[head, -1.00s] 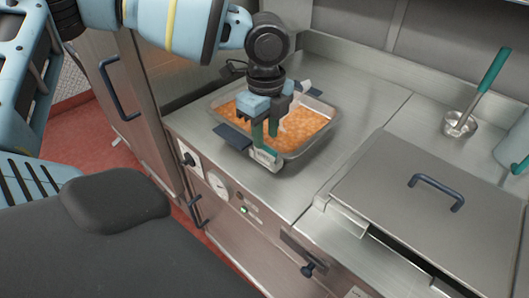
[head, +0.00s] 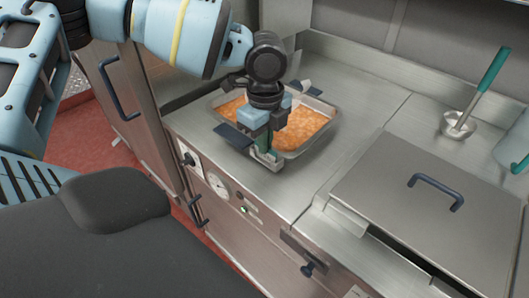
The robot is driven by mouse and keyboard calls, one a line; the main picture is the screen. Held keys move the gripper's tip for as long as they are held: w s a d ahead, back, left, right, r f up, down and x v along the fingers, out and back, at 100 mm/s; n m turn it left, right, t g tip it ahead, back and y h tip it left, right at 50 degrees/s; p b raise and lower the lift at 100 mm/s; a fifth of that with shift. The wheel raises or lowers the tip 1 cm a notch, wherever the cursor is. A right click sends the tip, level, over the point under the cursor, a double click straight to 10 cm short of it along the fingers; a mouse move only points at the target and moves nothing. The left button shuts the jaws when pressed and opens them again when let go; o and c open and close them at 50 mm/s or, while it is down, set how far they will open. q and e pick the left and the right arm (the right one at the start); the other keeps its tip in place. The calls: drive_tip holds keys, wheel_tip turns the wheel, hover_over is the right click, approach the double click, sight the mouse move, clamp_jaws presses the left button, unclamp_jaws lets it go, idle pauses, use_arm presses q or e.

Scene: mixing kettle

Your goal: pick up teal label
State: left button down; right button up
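My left gripper (head: 265,141) points down over the near edge of the food tray. A small teal and pale grey piece (head: 268,158), which may be the teal label, sits at the tray's near corner directly below the fingers. The fingers overlap it in the head view, so I cannot tell whether they touch or grip it. The finger gap is too small and hidden to read. My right gripper is out of view.
The metal tray (head: 313,137) of orange food has dark handles and stands on the steel counter. A lidded vat (head: 420,205) is to the right. Bare counter lies right of the tray.

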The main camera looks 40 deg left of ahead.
use_arm(q)
drive_tip(key=shift+r, duration=0.1)
drive_tip(key=shift+r, duration=0.45)
drive_tip(key=r, duration=0.1)
drive_tip(key=s+r, duration=0.1)
drive_tip(key=shift+d+r, duration=0.1)
drive_tip(key=shift+r, duration=0.2)
drive_tip(key=s+d+r, duration=0.1)
drive_tip(key=s+d, duration=0.1)
drive_tip(key=s, duration=1.2)
drive_tip(key=shift+s+d+r, duration=0.15)
drive_tip(key=shift+s+d, duration=0.05)
drive_tip(key=shift+s, duration=0.2)
